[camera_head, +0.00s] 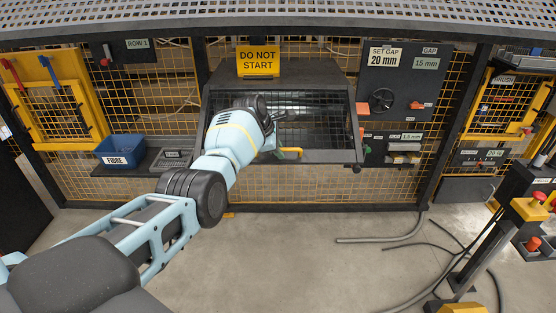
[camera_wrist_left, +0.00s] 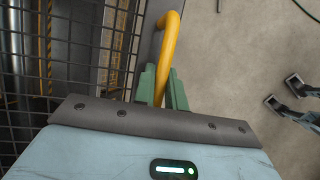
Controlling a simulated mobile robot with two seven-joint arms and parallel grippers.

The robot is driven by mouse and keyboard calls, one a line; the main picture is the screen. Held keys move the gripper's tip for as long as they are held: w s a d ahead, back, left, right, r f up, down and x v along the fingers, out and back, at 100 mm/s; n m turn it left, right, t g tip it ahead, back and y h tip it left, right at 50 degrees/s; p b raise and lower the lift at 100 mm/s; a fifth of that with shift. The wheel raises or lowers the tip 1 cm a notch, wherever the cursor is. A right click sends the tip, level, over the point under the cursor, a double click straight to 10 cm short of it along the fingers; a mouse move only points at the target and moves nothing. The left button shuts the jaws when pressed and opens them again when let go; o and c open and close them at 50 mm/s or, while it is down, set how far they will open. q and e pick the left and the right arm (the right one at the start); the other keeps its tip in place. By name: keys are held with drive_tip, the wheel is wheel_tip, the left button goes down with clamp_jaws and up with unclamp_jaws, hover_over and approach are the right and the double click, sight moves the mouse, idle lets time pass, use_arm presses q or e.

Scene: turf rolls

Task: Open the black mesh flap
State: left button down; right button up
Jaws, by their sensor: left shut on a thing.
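The black mesh flap (camera_head: 318,137) covers the front of the dark housing below the yellow sign, in the middle of the head view. Its mesh (camera_wrist_left: 75,62) fills the left of the left wrist view. A yellow bar handle (camera_head: 291,151) is at the flap's lower edge; it also shows in the wrist view (camera_wrist_left: 170,42). My left gripper (camera_head: 276,153) is shut on the handle, with its green fingers (camera_wrist_left: 162,88) on both sides of the bar. My left arm hides the flap's left part.
A yellow DO NOT START sign (camera_head: 258,61) hangs above the flap. A blue FIBRE bin (camera_head: 121,150) stands on a ledge at left. A control panel (camera_head: 405,75) is to the right. Hoses (camera_head: 395,238) lie on the floor at right, and a post with a red button (camera_head: 528,208) stands there.

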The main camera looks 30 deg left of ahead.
use_arm(q)
drive_tip(key=shift+g+h, duration=0.4)
drive_tip(key=shift+g, duration=0.3)
drive_tip(key=shift+s+d+r+b, duration=0.1)
drive_tip(key=shift+s+r, duration=0.05)
drive_tip(key=shift+r, duration=0.55)
drive_tip(key=shift+s+d+r+b, duration=0.1)
drive_tip(key=shift+s+r, duration=0.1)
drive_tip(key=shift+r, duration=0.55)
drive_tip(key=shift+s+d+r+b, duration=0.1)
drive_tip(key=shift+s+r, duration=0.05)
drive_tip(key=shift+r, duration=0.55)
use_arm(e)
drive_tip(key=shift+s+f, duration=0.4)
drive_tip(key=shift+s, duration=0.1)
use_arm(q)
drive_tip(key=c, duration=1.5)
unclamp_jaws()
drive_tip(key=shift+r, duration=0.15)
use_arm(e)
drive_tip(key=shift+d, duration=0.1)
use_arm(q)
drive_tip(key=shift+o, duration=0.2)
